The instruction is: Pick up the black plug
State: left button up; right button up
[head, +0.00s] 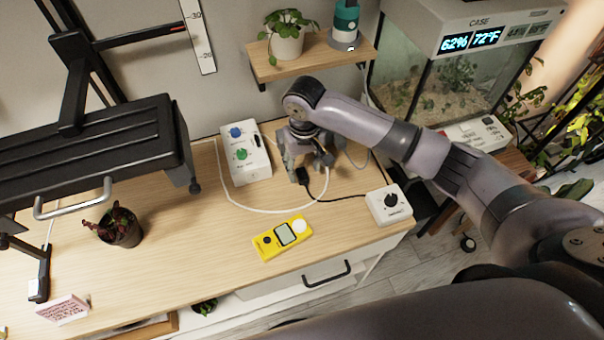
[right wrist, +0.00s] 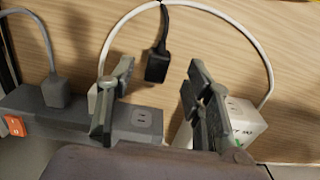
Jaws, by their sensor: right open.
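The black plug (head: 303,176) lies on the wooden bench on the end of a black cable, just in front of my right gripper (head: 306,158). In the right wrist view the black plug (right wrist: 157,65) shows beyond and between the two spread fingers of my right gripper (right wrist: 161,68). The fingers are open, with nothing between them, and I cannot tell how high they are above the bench. My left gripper is not in view.
A white cable loops around the plug. A white dial box (head: 389,205), yellow meter (head: 283,238) and white two-knob box (head: 245,155) stand nearby.

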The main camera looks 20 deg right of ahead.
aim_at(304, 178)
notch_tip(304, 178, down, 4)
jog(key=shift+s+r+p, duration=0.1)
jog(key=shift+s+p, duration=0.05)
jog(key=shift+p, duration=0.25)
jog(key=shift+f, duration=0.55)
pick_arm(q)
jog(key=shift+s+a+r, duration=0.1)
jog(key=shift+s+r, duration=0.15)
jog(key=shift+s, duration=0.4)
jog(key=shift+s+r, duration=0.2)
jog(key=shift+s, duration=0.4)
pick_arm(e)
jog(key=shift+c, duration=0.4)
jog(key=c, duration=0.4)
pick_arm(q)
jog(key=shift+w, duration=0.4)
pick_arm(e)
grip_shut()
